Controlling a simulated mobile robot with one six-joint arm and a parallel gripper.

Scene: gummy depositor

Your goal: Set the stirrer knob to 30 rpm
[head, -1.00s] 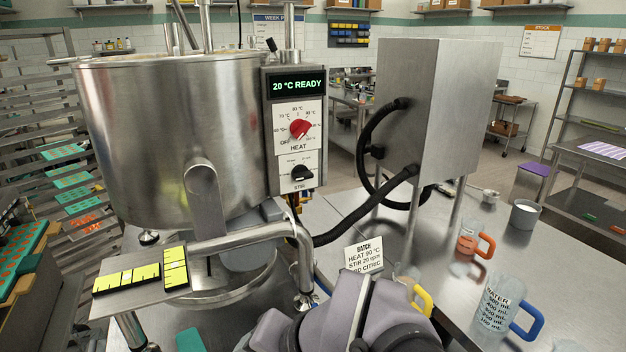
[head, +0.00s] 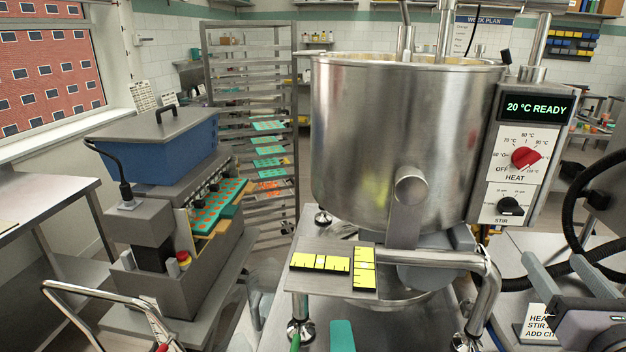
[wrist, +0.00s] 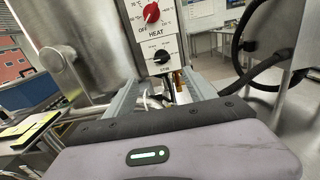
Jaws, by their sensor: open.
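The black stirrer knob (head: 510,206) sits on the white control panel labelled STIR, below the red HEAT knob (head: 525,158). Its small scale labels are too small to read surely. The display (head: 534,107) above reads 20 °C READY. In the wrist view the stirrer knob (wrist: 162,57) lies ahead, between and beyond my two fingers. My gripper (wrist: 163,88) is open and empty, short of the panel and apart from the knob. In the head view my gripper (head: 535,272) shows at the lower right, below the panel.
The steel kettle (head: 400,140) stands left of the panel, with a bent pipe (head: 485,290) below. A black hose (head: 590,185) curves at the right. A batch card (head: 535,325) stands on the table, partly hidden. A depositor machine (head: 160,230) is at the left.

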